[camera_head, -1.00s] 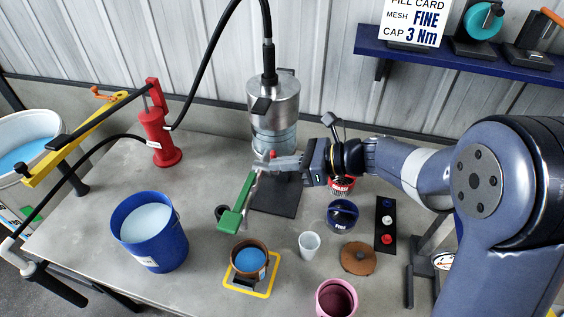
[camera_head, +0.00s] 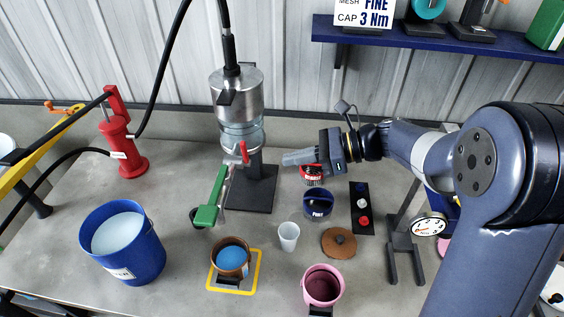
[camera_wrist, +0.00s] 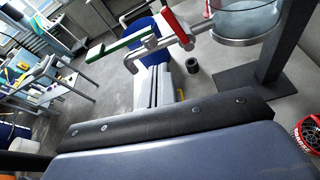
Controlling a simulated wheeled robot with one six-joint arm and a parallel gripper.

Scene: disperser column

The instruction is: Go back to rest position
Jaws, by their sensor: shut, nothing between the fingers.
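My gripper (camera_head: 291,158) is shut and empty. In the head view it is held above the table, to the right of the disperser column (camera_head: 238,105), and apart from it. The column is a silver and clear cylinder on a dark base plate, with a red valve handle (camera_head: 244,153) and a green lever (camera_head: 211,200) at its lower left. In the wrist view, my gripper fingers (camera_wrist: 168,84) point toward the green lever (camera_wrist: 108,49) and the red handle (camera_wrist: 171,24). A gap to the column shows in the head view.
A blue bucket (camera_head: 153,262) stands front left and a red pump (camera_head: 124,150) behind it. A brown cup (camera_head: 244,268) sits in a yellow frame. A white cup (camera_head: 288,241), a blue pot (camera_head: 317,216), a brown disc (camera_head: 339,243) and a pink cup (camera_head: 340,286) stand below my arm.

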